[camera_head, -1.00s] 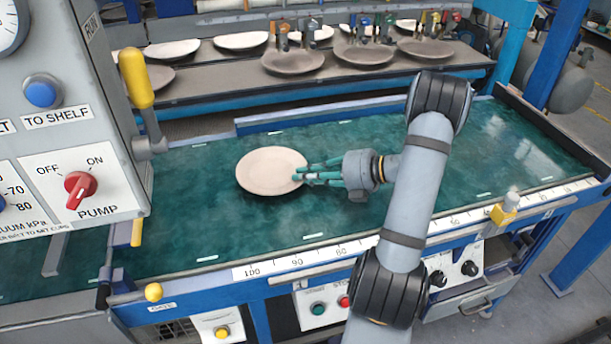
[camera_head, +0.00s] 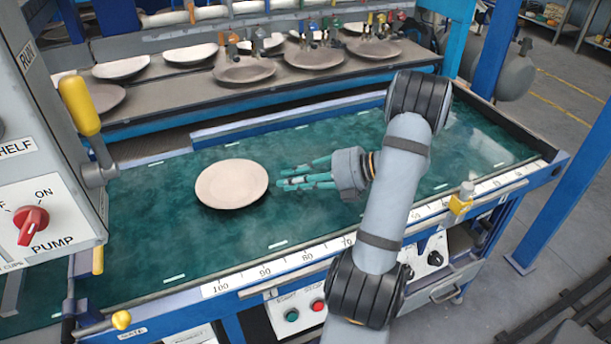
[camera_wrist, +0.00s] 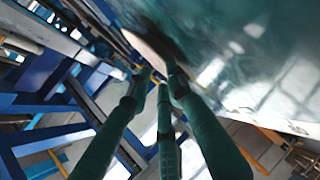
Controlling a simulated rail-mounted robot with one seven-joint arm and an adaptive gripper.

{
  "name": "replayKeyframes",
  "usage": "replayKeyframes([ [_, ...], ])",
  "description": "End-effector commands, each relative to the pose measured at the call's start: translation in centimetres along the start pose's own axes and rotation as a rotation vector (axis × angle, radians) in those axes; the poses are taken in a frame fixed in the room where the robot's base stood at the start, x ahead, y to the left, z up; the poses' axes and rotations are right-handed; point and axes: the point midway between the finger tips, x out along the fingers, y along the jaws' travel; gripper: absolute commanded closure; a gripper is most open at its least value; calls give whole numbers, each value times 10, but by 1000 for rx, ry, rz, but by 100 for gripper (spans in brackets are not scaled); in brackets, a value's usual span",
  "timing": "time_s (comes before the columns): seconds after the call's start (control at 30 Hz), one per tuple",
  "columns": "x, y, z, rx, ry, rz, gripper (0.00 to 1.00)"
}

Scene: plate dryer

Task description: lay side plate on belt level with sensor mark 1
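A pale round side plate (camera_head: 231,184) lies flat on the green belt (camera_head: 330,225), in its left half. My gripper (camera_head: 290,177) is just right of the plate, its green fingers pointing left towards it. The fingers are spread, with a visible gap between them and the plate's rim, and hold nothing. In the wrist view my gripper (camera_wrist: 155,75) shows separated fingers; a pale curved shape beyond the tips may be the plate, but is unclear. A yellow sensor block (camera_head: 461,201) sits on the front rail at the right. I cannot make out a label for mark 1.
A numbered scale (camera_head: 250,274) runs along the front rail. White dashes (camera_head: 277,244) line the belt edges. A rack with several plates (camera_head: 245,70) stands behind. The grey control panel (camera_head: 50,150) with a yellow-handled lever (camera_head: 80,106) bounds the left. The belt's right half is largely clear.

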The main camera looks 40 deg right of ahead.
Motion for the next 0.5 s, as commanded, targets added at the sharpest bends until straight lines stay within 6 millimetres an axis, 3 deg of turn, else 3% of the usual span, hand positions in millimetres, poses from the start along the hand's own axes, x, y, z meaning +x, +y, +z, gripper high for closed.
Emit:
replayKeyframes([
  [0.2, -36, 0, 1, 0, -2, 0, 80],
  [0.5, -46, 0, 0, 0, 1, 0, 80],
])
